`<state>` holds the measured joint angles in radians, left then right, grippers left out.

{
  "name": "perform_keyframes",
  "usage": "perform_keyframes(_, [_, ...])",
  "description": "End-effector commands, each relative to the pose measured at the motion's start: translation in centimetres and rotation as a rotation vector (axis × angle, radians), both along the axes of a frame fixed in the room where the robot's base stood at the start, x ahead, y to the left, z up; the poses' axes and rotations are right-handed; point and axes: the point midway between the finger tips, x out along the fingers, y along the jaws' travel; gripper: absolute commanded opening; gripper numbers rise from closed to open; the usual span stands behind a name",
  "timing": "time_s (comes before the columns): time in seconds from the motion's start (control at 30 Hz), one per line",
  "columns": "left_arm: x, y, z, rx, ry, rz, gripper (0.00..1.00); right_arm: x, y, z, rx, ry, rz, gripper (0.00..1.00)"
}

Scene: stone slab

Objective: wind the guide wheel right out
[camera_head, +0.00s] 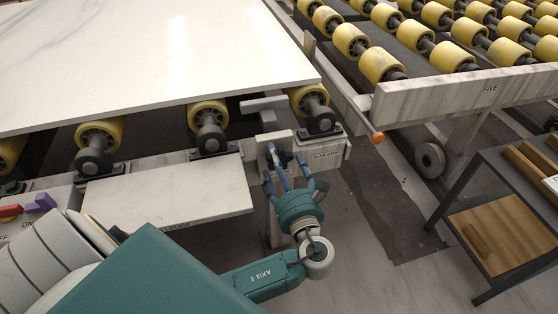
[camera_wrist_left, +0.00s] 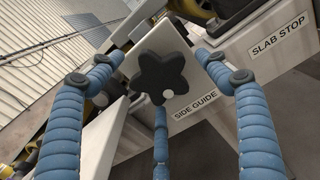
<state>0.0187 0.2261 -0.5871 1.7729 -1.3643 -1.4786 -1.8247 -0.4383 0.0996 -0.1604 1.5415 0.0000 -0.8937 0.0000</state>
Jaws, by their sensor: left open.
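The guide wheel is a black, star-shaped knob (camera_wrist_left: 160,77) on a pale plate marked SIDE GUIDE (camera_wrist_left: 194,106) in the left wrist view. A small white dot sits on one of its lobes. In the head view the wheel is small and partly hidden by my fingers. My left gripper (camera_head: 287,168) is at the front of the plate, with its blue fingers open and spread around the wheel. I cannot tell whether any finger touches it. A grey block (camera_head: 264,104) stands above the plate, beside the white stone slab's edge (camera_head: 230,88). My right gripper is not in view.
A SLAB STOP label (camera_head: 327,155) is just right of the wheel. Yellow rollers (camera_head: 207,115) lie under the slab, and more fill the conveyor (camera_head: 470,32) at upper right. An orange-tipped rod (camera_head: 377,137) and a dark-framed cart (camera_head: 470,185) stand to the right.

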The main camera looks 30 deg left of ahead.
Motion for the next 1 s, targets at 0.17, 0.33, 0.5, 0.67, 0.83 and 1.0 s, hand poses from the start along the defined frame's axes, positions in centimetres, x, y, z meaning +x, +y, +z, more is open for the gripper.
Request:
perform_keyframes(0.17, [0.93, 1.05, -0.03, -0.001, -0.001, -0.001, 0.76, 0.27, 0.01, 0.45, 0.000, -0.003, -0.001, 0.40])
perform_keyframes(0.33, [1.06, 1.21, -0.03, -0.002, 0.000, -0.001, 0.76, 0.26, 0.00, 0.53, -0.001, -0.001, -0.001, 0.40])
perform_keyframes(0.5, [1.03, 1.19, -0.04, -0.002, 0.000, -0.001, 0.68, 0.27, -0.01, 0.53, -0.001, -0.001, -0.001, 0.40])
perform_keyframes(0.67, [1.03, 1.16, -0.01, -0.002, 0.000, -0.001, 0.36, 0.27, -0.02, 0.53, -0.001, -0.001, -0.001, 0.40])
perform_keyframes(0.83, [1.07, 1.14, 0.08, -0.001, -0.003, -0.002, 0.29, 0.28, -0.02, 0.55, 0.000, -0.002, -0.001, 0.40])
perform_keyframes(1.0, [1.10, 1.13, 0.20, -0.015, -0.020, -0.002, 0.29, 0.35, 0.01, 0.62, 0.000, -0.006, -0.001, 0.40])
